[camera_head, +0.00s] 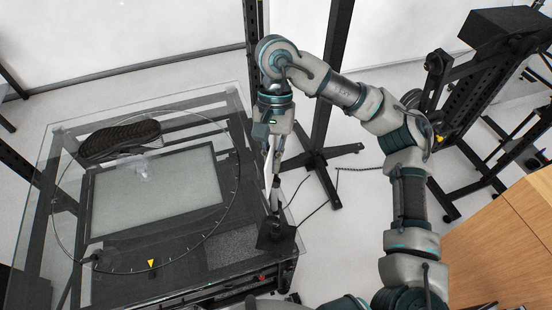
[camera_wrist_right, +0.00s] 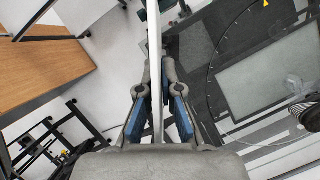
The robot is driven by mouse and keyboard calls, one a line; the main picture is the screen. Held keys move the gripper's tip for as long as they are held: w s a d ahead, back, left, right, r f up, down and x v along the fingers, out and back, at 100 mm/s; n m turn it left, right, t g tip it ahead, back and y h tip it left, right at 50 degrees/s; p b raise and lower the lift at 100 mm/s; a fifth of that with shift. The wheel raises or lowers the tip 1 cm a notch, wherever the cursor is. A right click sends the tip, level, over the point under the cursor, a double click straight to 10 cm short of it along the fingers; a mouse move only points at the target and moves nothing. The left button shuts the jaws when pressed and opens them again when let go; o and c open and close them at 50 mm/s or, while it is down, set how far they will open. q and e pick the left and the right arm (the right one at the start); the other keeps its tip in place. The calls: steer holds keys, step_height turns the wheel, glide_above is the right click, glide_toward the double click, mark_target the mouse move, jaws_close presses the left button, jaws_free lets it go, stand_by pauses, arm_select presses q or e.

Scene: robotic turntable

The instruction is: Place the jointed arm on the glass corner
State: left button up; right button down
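The jointed arm, a thin pale and dark upright piece, stands below my right gripper (camera_head: 272,150) in the head view, with its dark base (camera_head: 275,236) at the near right corner of the glass top (camera_head: 215,110). I cannot tell whether the base touches the glass. In the right wrist view, the arm's pale bar (camera_wrist_right: 154,35) runs between the fingers of my right gripper (camera_wrist_right: 158,72), which look closed around it. The fingers hide part of the bar. My left gripper is in no view.
On the turntable lie a dark shoe sole (camera_head: 118,139), a small clear piece (camera_head: 141,167) and a framed pale panel (camera_head: 155,195). A yellow triangle (camera_head: 151,263) marks the ring. Dark stands (camera_head: 318,150) rise behind. A wooden table (camera_head: 500,245) is at the right.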

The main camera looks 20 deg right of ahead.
steer(key=shift+d+f, duration=0.15)
steer(key=shift+f, duration=1.1)
steer(key=c, duration=1.3)
jaws_free()
steer(key=shift+s+f, duration=0.1)
steer(key=shift+w+r, duration=0.2)
steer(key=shift+r, duration=0.15)
steer(key=p+v, duration=0.3)
steer(key=v, duration=0.8)
steer(key=shift+s, duration=0.1)
steer(key=shift+r, duration=0.2)
